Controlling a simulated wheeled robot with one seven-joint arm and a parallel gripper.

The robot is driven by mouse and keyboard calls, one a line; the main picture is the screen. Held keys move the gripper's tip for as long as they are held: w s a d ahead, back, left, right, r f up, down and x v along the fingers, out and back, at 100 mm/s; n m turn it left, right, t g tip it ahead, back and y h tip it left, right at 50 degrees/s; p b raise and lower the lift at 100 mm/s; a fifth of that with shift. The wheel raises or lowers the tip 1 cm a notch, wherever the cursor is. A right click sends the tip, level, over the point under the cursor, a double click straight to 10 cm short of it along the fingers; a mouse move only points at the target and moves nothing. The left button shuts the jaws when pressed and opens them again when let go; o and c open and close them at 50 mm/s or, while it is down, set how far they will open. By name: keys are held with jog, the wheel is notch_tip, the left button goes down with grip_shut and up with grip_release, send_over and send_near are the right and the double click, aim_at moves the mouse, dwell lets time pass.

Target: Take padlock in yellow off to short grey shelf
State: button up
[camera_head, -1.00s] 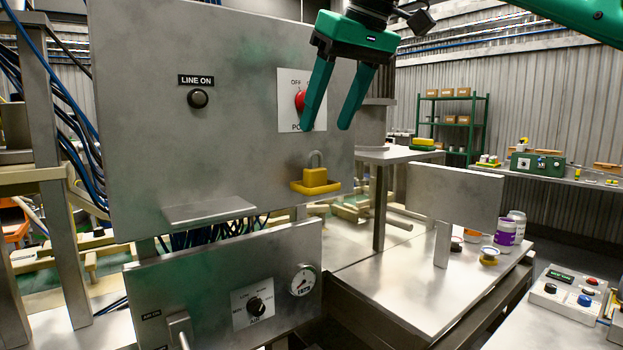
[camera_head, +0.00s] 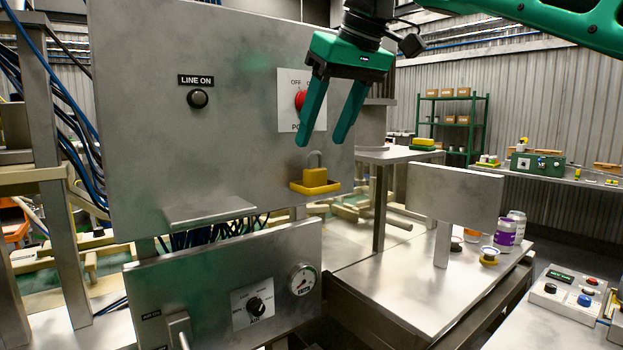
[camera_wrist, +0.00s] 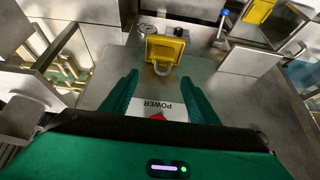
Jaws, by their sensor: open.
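The yellow padlock (camera_head: 316,176) with a grey shackle sits upright on a small yellow ledge on the tall grey panel, below the red power knob. It also shows in the wrist view (camera_wrist: 165,49), beyond the fingertips. My gripper (camera_head: 323,141) is open and empty, its fingers pointing down just above the padlock and apart from it. In the wrist view the fingers (camera_wrist: 160,80) stand on either side of the power label. A short grey shelf (camera_head: 209,211) juts from the lower left of the same panel and is bare.
A red power knob (camera_head: 300,100) sits on the panel behind my gripper. A lower panel (camera_head: 205,285) with a gauge and dial stands below. A grey plate on a post (camera_head: 455,197) and several jars stand on the bench at right.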

aim_at(316, 155)
jog(key=shift+s+x, duration=0.1)
jog(key=shift+x, duration=1.25)
jog(key=shift+s+x, duration=0.15)
jog(key=shift+x, duration=1.25)
jog(key=shift+f, duration=0.1)
jog(key=c, duration=1.2)
